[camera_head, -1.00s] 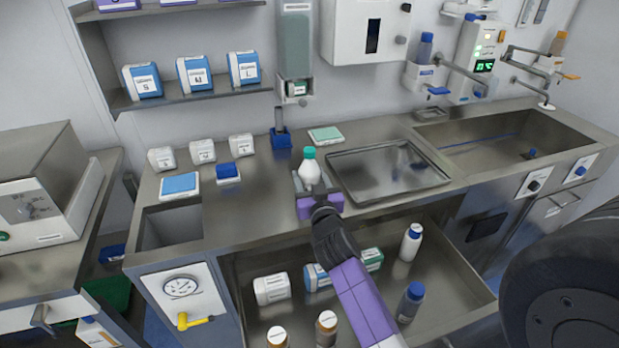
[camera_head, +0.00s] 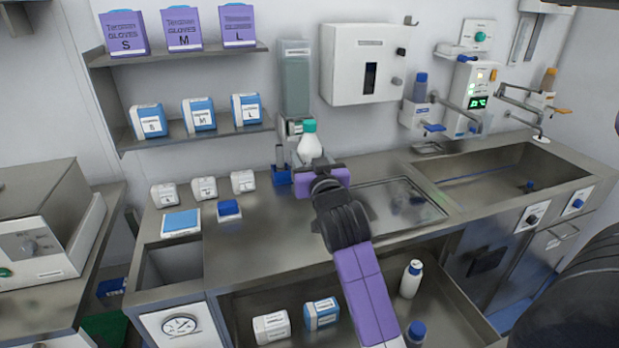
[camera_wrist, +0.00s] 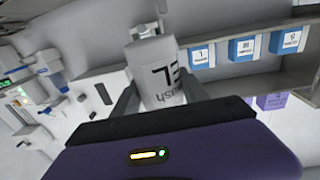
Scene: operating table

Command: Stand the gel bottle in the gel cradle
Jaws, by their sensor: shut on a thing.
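A blue holder (camera_head: 281,176) stands on the counter just left of my gripper. A white wall box (camera_head: 360,62) is to the right. A shallow steel tray (camera_head: 432,207) lies behind my arm. An open drawer (camera_head: 250,305) with bottles and boxes is below.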

